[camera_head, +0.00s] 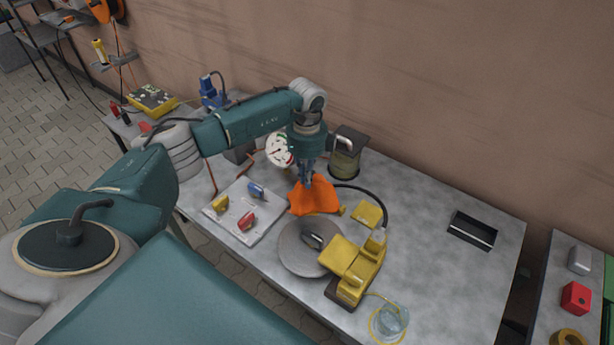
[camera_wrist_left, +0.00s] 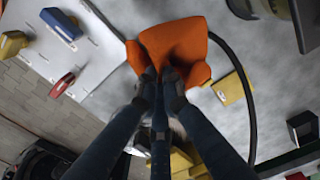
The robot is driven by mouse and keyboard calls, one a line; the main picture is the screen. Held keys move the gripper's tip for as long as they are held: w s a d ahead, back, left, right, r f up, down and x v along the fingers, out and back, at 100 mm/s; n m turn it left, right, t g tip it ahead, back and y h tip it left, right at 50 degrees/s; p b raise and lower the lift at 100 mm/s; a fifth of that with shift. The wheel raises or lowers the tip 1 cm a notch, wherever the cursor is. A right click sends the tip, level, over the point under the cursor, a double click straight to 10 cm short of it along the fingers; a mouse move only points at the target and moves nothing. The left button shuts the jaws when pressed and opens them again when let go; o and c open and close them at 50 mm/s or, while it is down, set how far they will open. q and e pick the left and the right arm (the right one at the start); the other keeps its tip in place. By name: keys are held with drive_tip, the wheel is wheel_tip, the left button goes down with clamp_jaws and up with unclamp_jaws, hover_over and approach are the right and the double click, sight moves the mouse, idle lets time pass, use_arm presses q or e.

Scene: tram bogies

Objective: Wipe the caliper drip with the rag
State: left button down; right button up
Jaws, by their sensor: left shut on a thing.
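The orange rag (camera_head: 314,197) is in my left gripper (camera_head: 305,181), which is shut on it over the grey table. In the left wrist view the rag (camera_wrist_left: 178,42) bunches up between the fingertips (camera_wrist_left: 160,76) and spreads out beyond them. I cannot tell whether its lower edge touches the table. The yellow caliper (camera_head: 358,268) stands at the edge of a round grey disc (camera_head: 297,256), to the right of and nearer than the rag. A black hose curves from the caliper behind the rag. I cannot make out the drip. My right gripper is not in view.
A white board (camera_head: 236,222) with small blue, red and yellow pieces lies left of the rag. A yellow block (camera_head: 367,214) lies close to its right. A dark canister (camera_head: 346,157) stands behind. A clear jar (camera_head: 390,321) is in front. The table's right part is mostly clear around a black tray (camera_head: 472,231).

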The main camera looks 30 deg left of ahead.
use_arm(q)
drive_tip(key=b, duration=0.4)
hover_over(307, 206)
wheel_tip(307, 206, down, 7)
drive_tip(key=shift+r, duration=0.1)
drive_tip(key=c, duration=2.2)
unclamp_jaws()
drive_tip(key=shift+r, duration=0.1)
drive_tip(key=o, duration=1.2)
drive_tip(key=shift+w, duration=0.1)
drive_tip(key=shift+f+b, duration=0.9)
drive_tip(key=shift+f, duration=0.65)
drive_tip(key=shift+r, duration=0.1)
drive_tip(key=shift+c, duration=0.8)
drive_tip(key=c, duration=1.3)
